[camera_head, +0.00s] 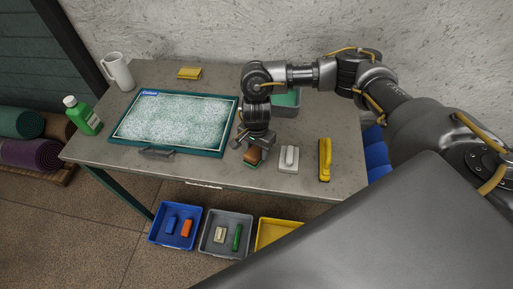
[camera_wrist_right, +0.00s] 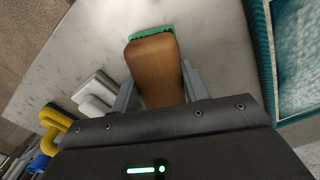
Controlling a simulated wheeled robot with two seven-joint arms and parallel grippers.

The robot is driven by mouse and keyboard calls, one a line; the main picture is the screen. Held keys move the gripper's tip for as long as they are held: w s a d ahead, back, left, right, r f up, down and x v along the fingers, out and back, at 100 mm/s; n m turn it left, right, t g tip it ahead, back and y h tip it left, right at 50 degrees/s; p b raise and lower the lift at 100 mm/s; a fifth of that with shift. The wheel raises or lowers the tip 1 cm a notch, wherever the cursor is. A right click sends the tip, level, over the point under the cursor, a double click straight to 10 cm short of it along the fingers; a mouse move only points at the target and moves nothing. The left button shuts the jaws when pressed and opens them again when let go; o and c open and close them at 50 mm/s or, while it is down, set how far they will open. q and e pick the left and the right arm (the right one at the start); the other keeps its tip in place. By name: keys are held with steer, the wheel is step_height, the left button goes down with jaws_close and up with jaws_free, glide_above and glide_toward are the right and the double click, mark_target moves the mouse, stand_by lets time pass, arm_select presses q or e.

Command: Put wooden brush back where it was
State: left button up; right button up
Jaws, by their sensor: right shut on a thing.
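The wooden brush (camera_head: 253,156) has a brown wooden body and a green edge. It is at the front of the grey table, between the teal-framed tray and a white brush. My right gripper (camera_head: 257,150) comes down over it and is shut on its sides. In the right wrist view the wooden brush (camera_wrist_right: 154,66) sits between the two fingers (camera_wrist_right: 157,85), its green edge pointing away from me. I cannot tell whether it touches the table. My left gripper does not show.
A white brush (camera_head: 289,158) and a yellow brush (camera_head: 325,160) stand to the right. The tray (camera_head: 172,121) with a speckled rug is left. A green bottle (camera_head: 82,116), a white jug (camera_head: 118,71), a yellow sponge (camera_head: 189,73) and a green-filled bin (camera_head: 286,104) are around. Bins (camera_head: 226,218) stand below.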

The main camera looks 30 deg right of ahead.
mark_target(256, 148)
steer(key=shift+f, duration=0.35)
steer(key=shift+f+b, duration=0.2)
steer(key=shift+b, duration=0.15)
steer(key=o, duration=1.3)
steer(key=shift+r, duration=0.1)
steer(key=shift+r+p, duration=0.3)
steer(key=shift+r, duration=0.1)
step_height(256, 148, up, 12)
steer(key=shift+f+b, duration=0.25)
steer(key=shift+b, duration=0.75)
